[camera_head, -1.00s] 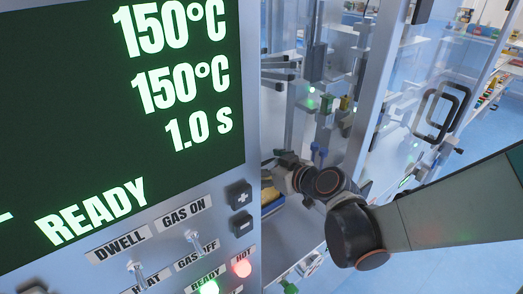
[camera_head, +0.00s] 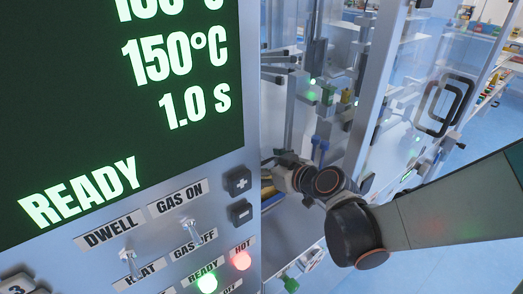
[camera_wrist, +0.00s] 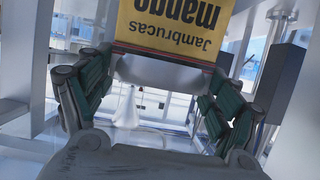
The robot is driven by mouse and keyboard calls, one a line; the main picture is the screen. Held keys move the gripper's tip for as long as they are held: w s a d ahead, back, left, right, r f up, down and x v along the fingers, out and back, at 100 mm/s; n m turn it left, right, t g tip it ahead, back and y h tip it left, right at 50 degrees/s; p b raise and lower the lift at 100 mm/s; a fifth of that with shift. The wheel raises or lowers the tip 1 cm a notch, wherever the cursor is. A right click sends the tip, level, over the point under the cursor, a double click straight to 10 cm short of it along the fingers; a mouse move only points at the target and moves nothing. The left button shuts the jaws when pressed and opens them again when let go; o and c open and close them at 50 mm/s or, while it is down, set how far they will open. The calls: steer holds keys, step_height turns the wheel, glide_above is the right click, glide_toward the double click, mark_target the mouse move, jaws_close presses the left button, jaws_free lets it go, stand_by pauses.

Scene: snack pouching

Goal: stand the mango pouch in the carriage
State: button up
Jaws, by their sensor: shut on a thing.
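The mango pouch (camera_wrist: 168,28) is yellow with dark print, upside down in the wrist view, and a pale silvery band at its near end. It fills the top middle of that view. My gripper (camera_wrist: 160,76) is shut on the pouch, with a dark green-padded finger on each side of it. In the head view the control panel hides my gripper and the pouch; only my arm's wrist shows at the panel's edge. I cannot make out the carriage for certain in either view.
The control panel (camera_head: 120,190), with a READY display, toggles and lamps, blocks the left of the head view. Clear machine walls and a door with a dark handle (camera_head: 443,105) stand behind my arm. In the wrist view a dark box (camera_wrist: 281,72) stands at right, near pale frame posts.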

steer(key=o, duration=0.9)
steer(key=s+d+r+m+g+h, duration=0.1)
steer(key=s+d+m+h, duration=0.1)
steer(key=s+d, duration=0.3)
steer(key=s+d+r+m+g+h, duration=0.1)
steer(key=s+d+m+h, duration=0.1)
steer(key=s+d, duration=0.4)
steer(key=s+d+r+m+g+h, duration=0.1)
steer(key=s+d+m+g+h, duration=0.1)
steer(key=s+d, duration=0.3)
steer(key=shift+s+d+m+h, duration=0.15)
steer(key=shift+s+h, duration=0.25)
steer(key=shift+s, duration=0.7)
steer(key=shift+s+m+h, duration=0.25)
steer(key=shift+s+h, duration=0.15)
steer(key=shift+s, duration=0.7)
